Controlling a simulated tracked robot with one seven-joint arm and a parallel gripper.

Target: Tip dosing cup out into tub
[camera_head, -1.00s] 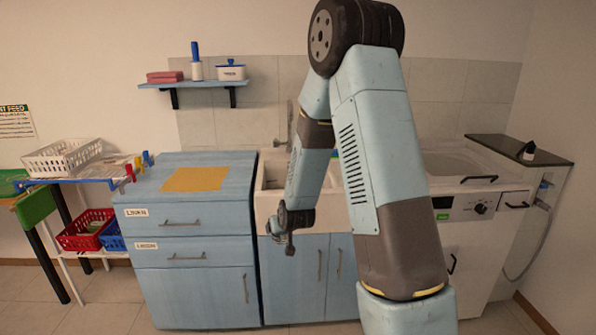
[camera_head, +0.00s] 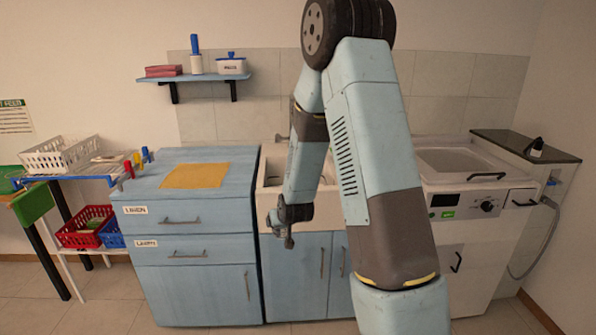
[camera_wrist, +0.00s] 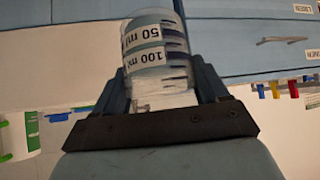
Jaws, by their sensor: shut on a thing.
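My gripper (camera_head: 284,231) is in front of the sink cabinet in the head view, low and near its front edge. In the wrist view my gripper (camera_wrist: 165,95) is shut on the dosing cup (camera_wrist: 152,55). The cup is a clear cylinder with white bands marked 50 ml and 100 ml, which read upside down in this view. Whether anything is in the cup cannot be told. The tub cannot be made out for certain. A white lidded pot (camera_head: 231,65) with a blue lid stands on the wall shelf, its label too small to read.
The blue drawer cabinet (camera_head: 190,245) has an orange mat (camera_head: 196,175) on top. The sink (camera_head: 268,200) lies partly behind my arm. A washing machine (camera_head: 465,220) stands at right. Left are a white basket (camera_head: 60,158), a red crate (camera_head: 84,228) and coloured pegs (camera_head: 137,162).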

